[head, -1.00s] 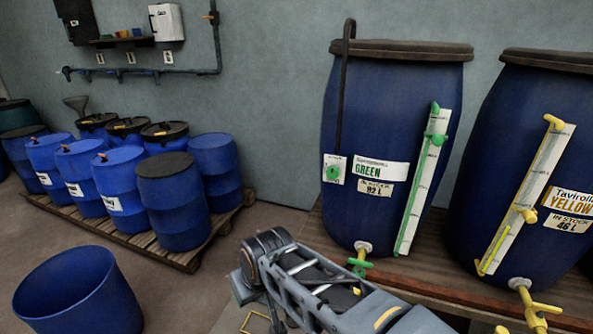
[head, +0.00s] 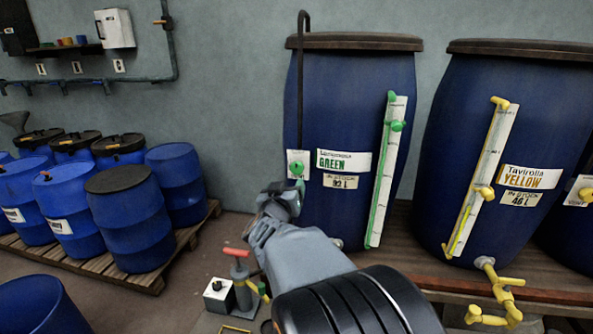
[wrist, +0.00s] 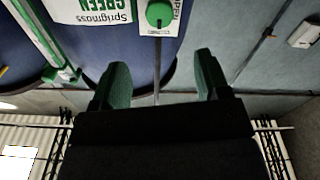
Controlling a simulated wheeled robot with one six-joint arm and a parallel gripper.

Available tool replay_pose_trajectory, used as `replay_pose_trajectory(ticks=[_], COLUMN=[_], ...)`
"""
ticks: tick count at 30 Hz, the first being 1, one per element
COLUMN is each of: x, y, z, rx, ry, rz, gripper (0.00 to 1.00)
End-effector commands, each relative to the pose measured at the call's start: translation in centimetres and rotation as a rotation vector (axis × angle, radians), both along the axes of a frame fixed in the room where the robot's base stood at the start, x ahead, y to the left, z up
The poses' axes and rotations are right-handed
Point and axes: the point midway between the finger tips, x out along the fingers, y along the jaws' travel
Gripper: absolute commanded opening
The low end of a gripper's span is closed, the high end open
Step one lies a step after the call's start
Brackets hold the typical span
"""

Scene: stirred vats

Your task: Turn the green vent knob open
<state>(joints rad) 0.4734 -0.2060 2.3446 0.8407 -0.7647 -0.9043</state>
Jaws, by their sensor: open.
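The green vent knob (head: 297,168) sits on a small white plate low on the left front of the green-labelled blue vat (head: 350,95). A black pipe runs up from that plate. The knob (wrist: 158,14) also shows at the top edge of the upside-down wrist view, its dark pointer mark lying along the plate's length. My gripper (wrist: 160,78) is open and empty, its two green fingers on either side of the knob's line but short of it. In the head view my gripper (head: 283,197) is just below the knob, and my arm hides the vat's bottom.
The yellow-labelled vat (head: 500,120) stands to the right, its yellow tap (head: 500,290) sticking out low. Blue drums (head: 130,215) stand on a pallet (head: 165,268) at left. A red-handled device (head: 238,270) stands below my arm.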

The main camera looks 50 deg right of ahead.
Motion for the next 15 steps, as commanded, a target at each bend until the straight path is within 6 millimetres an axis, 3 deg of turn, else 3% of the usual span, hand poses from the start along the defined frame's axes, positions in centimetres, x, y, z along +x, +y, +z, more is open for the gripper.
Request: replay_pose_trajectory(ticks=[15], x=[4.9], y=[-8.1], z=[-0.1], rx=[0.001], ry=[0.002], rz=[-0.001], gripper=[0.69])
